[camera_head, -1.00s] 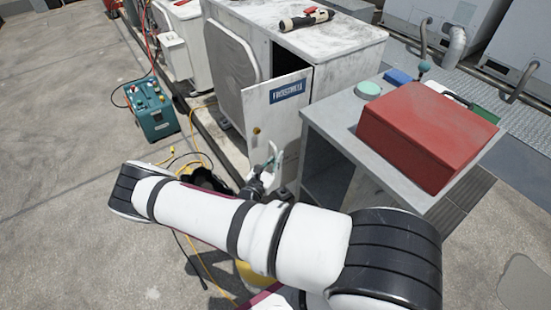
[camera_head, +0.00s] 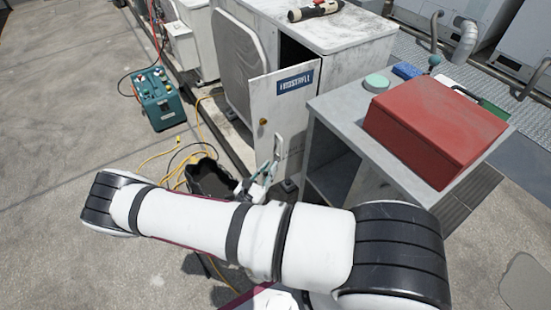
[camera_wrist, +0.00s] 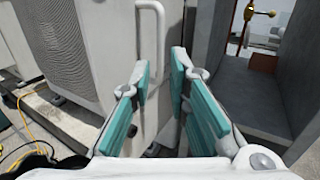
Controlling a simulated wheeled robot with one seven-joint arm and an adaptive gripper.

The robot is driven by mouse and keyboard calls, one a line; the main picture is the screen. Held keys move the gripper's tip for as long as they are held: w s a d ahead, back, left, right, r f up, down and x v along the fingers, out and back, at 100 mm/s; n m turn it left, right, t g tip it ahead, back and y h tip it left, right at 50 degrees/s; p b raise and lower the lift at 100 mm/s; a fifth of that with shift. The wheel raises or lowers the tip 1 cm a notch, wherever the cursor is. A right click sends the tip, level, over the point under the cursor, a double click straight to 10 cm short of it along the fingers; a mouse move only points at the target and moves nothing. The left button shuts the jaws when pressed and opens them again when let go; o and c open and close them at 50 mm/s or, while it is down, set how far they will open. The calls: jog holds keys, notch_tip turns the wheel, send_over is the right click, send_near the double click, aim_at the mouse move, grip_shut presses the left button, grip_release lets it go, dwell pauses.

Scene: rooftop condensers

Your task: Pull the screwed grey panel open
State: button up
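The grey panel (camera_head: 285,110) is a pale, scuffed door with a blue label and a small brass-coloured round fitting, on the white condenser unit. It stands ajar, with a dark gap beside its top edge. Its pale bar handle (camera_head: 278,146) is low on the face and shows ahead in the wrist view (camera_wrist: 151,40). My gripper (camera_head: 269,170) is just below and in front of the handle. In the wrist view its teal-padded fingers (camera_wrist: 160,75) are spread with nothing held between them, and the handle appears beyond the tips. Screws cannot be made out.
A grey open-fronted cabinet (camera_head: 330,122) stands close right of the panel, carrying a red box (camera_head: 435,130). A dark bag (camera_head: 210,178) and yellow cable lie on the floor to the left. A teal machine (camera_head: 158,98) stands farther left. Open concrete lies at left.

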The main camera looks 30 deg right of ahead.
jog(key=shift+v, duration=1.3)
jog(key=s+r+m+g+y+p, duration=0.1)
jog(key=s+r+m+g+y, duration=0.25)
jog(key=r, duration=0.55)
jog(key=s+r+m+g, duration=0.2)
jog(key=r+m+g, duration=0.2)
jog(key=r+m, duration=0.4)
jog(key=s+r+m+g+y+p, duration=0.15)
jog(key=r+m+g, duration=0.25)
jog(key=r, duration=0.6)
jog(key=s+a+r+m+t+y, duration=0.2)
jog(key=s+r+y, duration=0.1)
jog(key=s+r, duration=0.3)
jog(key=s+a+r+m+t+y, duration=0.2)
jog(key=s+r+m+y, duration=0.1)
jog(key=r, duration=0.4)
jog(key=s+a+r+m+t+y+p, duration=0.1)
jog(key=s+a+r+m+t+y, duration=0.1)
jog(key=s+r, duration=0.5)
jog(key=s+m+y, duration=0.1)
jog(key=y, duration=0.1)
jog(key=shift+s+t+y, duration=0.3)
jog(key=shift+t, duration=0.05)
jog(key=shift+m, duration=0.25)
